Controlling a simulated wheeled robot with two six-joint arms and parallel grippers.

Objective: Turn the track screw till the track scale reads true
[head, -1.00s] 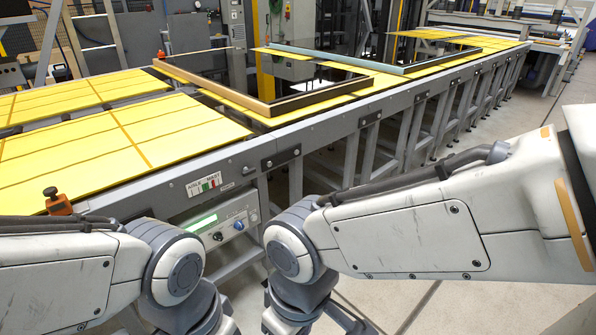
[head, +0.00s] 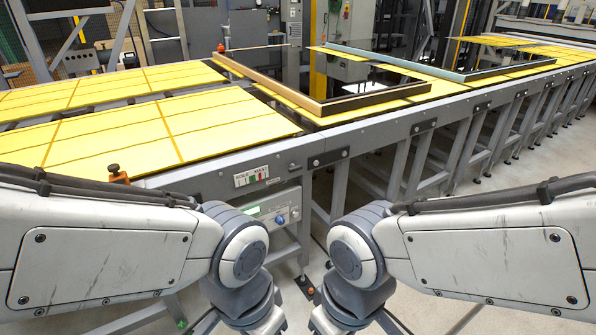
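A small white scale plate (head: 250,176) with green and red marks sits on the grey side rail of the conveyor, left of centre; its lettering and reading are too small to make out. Just below it is a grey control box (head: 276,210) with a green display (head: 252,211) and a blue knob (head: 280,219), partly hidden by my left arm. An orange block with a dark knob (head: 115,174) stands on the rail further left. I cannot tell which part is the track screw. Both my arms reach in from the sides, and neither gripper shows.
The conveyor (head: 240,160) with yellow panels runs from left to far right. A wooden frame (head: 310,104) and a blue-grey frame (head: 440,72) lie on it. Conveyor legs (head: 415,165) stand under the rail. The floor at right (head: 520,165) is clear.

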